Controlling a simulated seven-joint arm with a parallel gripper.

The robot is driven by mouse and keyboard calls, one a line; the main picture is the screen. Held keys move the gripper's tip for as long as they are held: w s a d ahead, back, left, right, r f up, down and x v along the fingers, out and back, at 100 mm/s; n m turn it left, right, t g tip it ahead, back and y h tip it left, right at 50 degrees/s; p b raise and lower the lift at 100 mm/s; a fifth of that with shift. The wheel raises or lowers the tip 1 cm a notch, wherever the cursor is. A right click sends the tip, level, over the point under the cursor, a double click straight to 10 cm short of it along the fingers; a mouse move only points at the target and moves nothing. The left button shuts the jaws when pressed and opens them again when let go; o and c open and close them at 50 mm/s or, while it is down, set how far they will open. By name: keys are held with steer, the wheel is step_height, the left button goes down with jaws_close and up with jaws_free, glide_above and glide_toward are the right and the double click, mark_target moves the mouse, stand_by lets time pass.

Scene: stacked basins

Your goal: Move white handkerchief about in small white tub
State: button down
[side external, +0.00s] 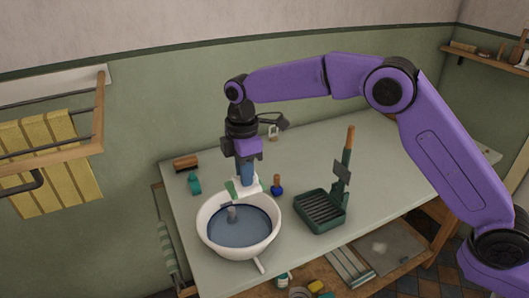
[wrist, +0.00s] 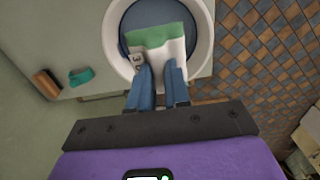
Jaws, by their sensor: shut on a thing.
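The small white tub (side external: 276,236) stands at the front left of the table with blue-grey water or a blue-grey bottom inside. It shows at the top of the wrist view (wrist: 205,40). The white handkerchief (side external: 248,182) has a green edge and is at the tub's back rim in the side view. In the wrist view the handkerchief (wrist: 172,48) spreads over part of the tub's inside. My gripper (side external: 247,181), with blue fingers, points down and is shut on the handkerchief. Its fingertips (wrist: 160,73) are at the handkerchief's near edge. I cannot tell whether the cloth touches the rim.
A small grey thing (side external: 231,214) is in the tub. A blue bottle with an orange top (side external: 277,187) stands close to its right. A green rack (side external: 320,211) is farther right. A brown brush (side external: 186,163) and a teal thing (side external: 195,184) lie behind left. The table's back right is clear.

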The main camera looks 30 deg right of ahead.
mark_target(240, 189)
steer(key=shift+s+a+f, duration=0.2)
steer(key=shift+s+a, duration=0.25)
steer(key=shift+a, duration=0.05)
steer(key=shift+s+a+f, duration=0.2)
steer(key=shift+s+a, duration=0.25)
steer(key=shift+a, duration=0.05)
step_height(240, 189, down, 4)
steer(key=shift+r, duration=0.2)
steer(key=shift+w+f, duration=0.1)
steer(key=shift+f, duration=5.6)
steer(key=shift+f, duration=0.5)
steer(key=shift+a, duration=0.1)
steer(key=shift+a, duration=0.6)
steer(key=shift+d, duration=1.5)
